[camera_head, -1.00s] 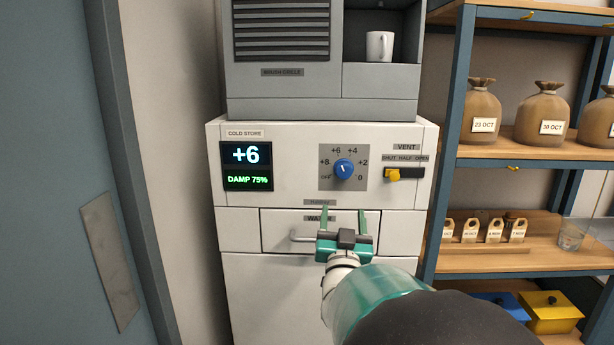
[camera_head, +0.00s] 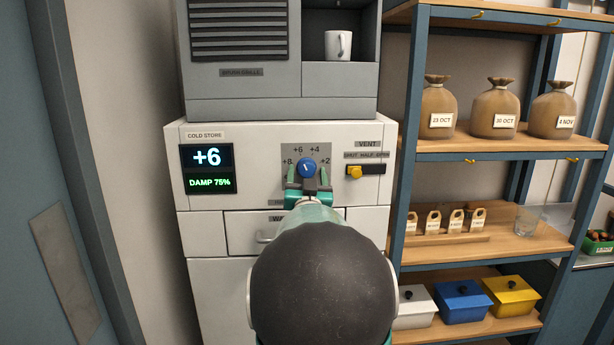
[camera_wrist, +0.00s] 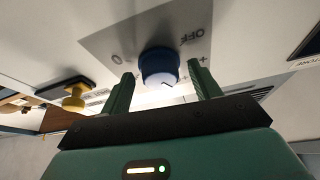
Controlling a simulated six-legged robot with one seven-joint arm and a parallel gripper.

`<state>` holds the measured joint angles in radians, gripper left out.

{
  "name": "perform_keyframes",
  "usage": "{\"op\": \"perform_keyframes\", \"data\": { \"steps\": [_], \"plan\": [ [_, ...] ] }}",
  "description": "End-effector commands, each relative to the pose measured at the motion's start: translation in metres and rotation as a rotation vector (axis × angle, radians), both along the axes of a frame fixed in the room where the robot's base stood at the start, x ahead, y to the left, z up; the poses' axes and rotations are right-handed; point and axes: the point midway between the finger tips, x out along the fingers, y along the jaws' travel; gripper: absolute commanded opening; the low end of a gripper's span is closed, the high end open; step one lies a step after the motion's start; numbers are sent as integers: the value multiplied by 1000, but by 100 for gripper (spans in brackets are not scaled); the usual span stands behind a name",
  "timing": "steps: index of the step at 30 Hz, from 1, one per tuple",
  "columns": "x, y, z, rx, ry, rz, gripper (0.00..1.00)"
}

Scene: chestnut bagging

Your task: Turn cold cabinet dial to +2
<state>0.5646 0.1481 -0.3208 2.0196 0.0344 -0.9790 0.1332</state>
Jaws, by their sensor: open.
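The blue dial (camera_head: 307,168) sits on a grey plate on the front of the white cold cabinet (camera_head: 250,165). The plate carries the marks +8, +6, +4 and +2 around the dial. The cabinet's display (camera_head: 207,169) reads +6 and DAMP 75%. My gripper (camera_head: 307,180) is open in front of the dial, with one finger to each side of it. In the wrist view the blue dial (camera_wrist: 159,68) shows between the tips of my gripper's green fingers (camera_wrist: 160,82), with a gap on both sides. The lower part of the scale is hidden behind my gripper in the head view.
A yellow vent slider (camera_head: 354,172) is right of the dial. A drawer with a handle (camera_head: 264,237) is below. A grey unit with a mug (camera_head: 338,46) stands on top. A shelf (camera_head: 480,148) with sacks is at the right, and a blue door (camera_head: 40,180) at the left.

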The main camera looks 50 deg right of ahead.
Motion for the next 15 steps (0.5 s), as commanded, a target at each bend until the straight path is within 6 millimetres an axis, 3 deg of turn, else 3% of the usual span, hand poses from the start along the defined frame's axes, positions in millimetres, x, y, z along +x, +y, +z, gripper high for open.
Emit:
{"op": "perform_keyframes", "data": {
  "steps": [7, 13, 15],
  "plan": [
    [1, -1, 0, 0, 0, 0, 62],
    [1, -1, 0, 0, 0, 0, 25],
    [1, -1, 0, 0, 0, 0, 24]
  ]
}}
